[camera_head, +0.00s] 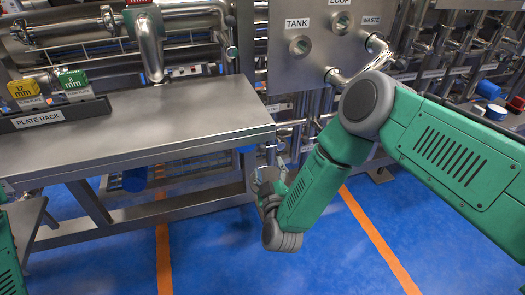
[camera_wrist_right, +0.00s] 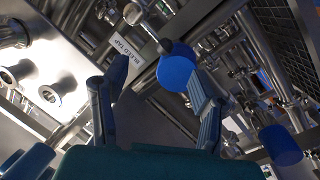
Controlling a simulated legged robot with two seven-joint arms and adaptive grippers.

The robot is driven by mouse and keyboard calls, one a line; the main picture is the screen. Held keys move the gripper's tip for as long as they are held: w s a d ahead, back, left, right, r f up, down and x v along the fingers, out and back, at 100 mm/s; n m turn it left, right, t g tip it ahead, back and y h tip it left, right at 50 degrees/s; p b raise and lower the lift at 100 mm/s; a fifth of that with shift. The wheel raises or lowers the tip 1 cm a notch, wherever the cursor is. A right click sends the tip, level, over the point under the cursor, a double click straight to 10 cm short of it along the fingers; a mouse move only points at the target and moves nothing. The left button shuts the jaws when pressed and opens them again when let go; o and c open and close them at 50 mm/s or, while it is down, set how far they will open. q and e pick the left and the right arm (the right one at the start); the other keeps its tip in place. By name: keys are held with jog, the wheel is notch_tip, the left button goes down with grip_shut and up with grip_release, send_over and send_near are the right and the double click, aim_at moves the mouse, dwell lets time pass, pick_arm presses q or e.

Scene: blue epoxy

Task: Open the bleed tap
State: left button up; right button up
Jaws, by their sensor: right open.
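The "BLEED TAP" label (camera_wrist_right: 125,47) is readable in the right wrist view, ahead of my fingers. Beside it a metal rod with a pale round knob (camera_wrist_right: 132,13) slants down towards a blue round part (camera_wrist_right: 176,68); I cannot tell whether these join. In the head view, a small label (camera_head: 277,107) shows beyond the table's right end, and the tap itself is not clear there. My right gripper (camera_wrist_right: 157,76) is open and empty, its fingers on either side of the view with the blue part beyond them. It also shows in the head view (camera_head: 268,186), low beside the table. My left gripper is not in view.
A steel table (camera_head: 150,120) carries a plate rack (camera_head: 50,114) with a yellow and a green block. A steel panel (camera_head: 320,50) labelled TANK and WASTE stands behind. Pipes crowd the back. Blue floor (camera_head: 210,250) with orange lines is open in front.

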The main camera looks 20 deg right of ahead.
aim_at(264, 151)
jog(key=w+b, duration=0.1)
jog(key=w, duration=0.2)
jog(key=w+b, duration=0.1)
jog(key=w, duration=0.2)
jog(key=w+d, duration=0.1)
jog(key=w, duration=0.2)
jog(key=shift+f+b, duration=0.1)
jog(key=shift+b, duration=0.3)
jog(key=shift+w, duration=0.25)
